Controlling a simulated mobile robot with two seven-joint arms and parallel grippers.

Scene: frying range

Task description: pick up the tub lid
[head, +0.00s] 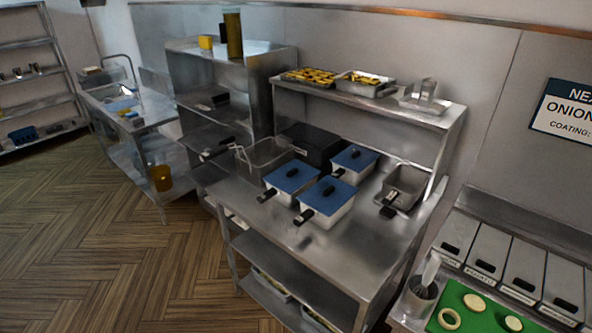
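Three white tubs with flat blue lids stand close together on the steel worktable in the head view. One blue lid (280,182) is at the left, one blue lid (319,199) is at the front right, and one blue lid (362,155) is behind them. Each has a dark grip on top, and a black handle sticks out at each tub's front left. The lids appear to sit on their tubs. At the right, several grey lidded bins (487,250) have black grips and labels. I cannot tell which lid is the task's. Neither gripper is in view.
A wire basket (262,160) and a dark box (312,146) stand left and behind the tubs. A metal container (404,187) stands to the right. An upper shelf (380,101) holds trays above. The worktable's front (300,245) is clear. A green board (480,316) is at lower right.

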